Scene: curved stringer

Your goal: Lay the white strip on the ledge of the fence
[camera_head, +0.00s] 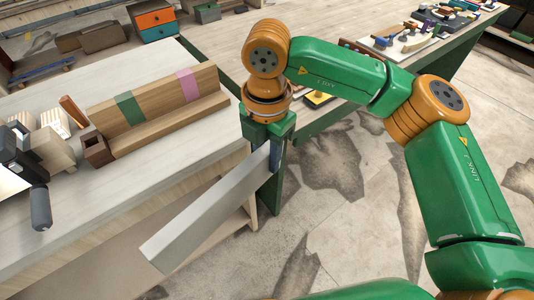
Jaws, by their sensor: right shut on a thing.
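The white strip (205,212) is a long pale bar. My right gripper (272,155) is shut on its upper right end. The strip slants down to the lower left, with its free end in front of the table's front edge. The wooden fence (150,95) stands on the table to the upper left, with a green band and a pink band on its upright face. Its ledge (170,124) runs along the front foot of the fence and looks bare. The strip is apart from the ledge, to its lower right. My left gripper is not in view.
The pale table (110,205) is clear in front of the fence. A brown block (96,152) stands at the fence's left end, with a black tool (22,165) and small blocks farther left. A second bench (335,105) with tools stands behind my right arm.

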